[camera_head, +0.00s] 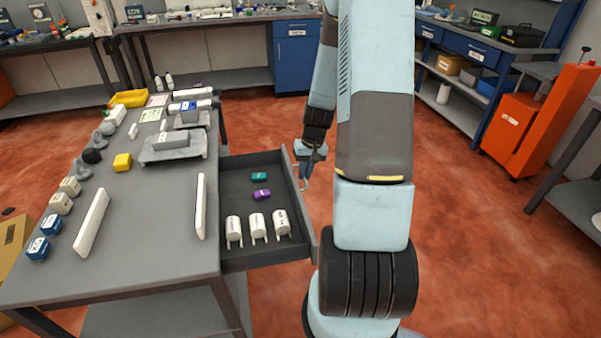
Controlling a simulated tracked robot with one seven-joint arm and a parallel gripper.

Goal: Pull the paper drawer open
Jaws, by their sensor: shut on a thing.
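The grey drawer (238,174) sticks out from the right side of the workbench and stands open. Inside it are white paper rolls (257,226) at the near end, a green piece (259,177) and a purple piece (262,195). My gripper (304,183) is at the outer face of the drawer front, near its far half, pointing down. It is shut on the drawer's handle, which is too small and too covered to make out clearly. My arm hides the floor to the right of the drawer.
The workbench (150,222) carries white bars, blue and beige blocks, a grey device (172,148) and a yellow tray (129,98). An orange cabinet (514,118) stands at right. Red floor lies open between the drawer and the back benches.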

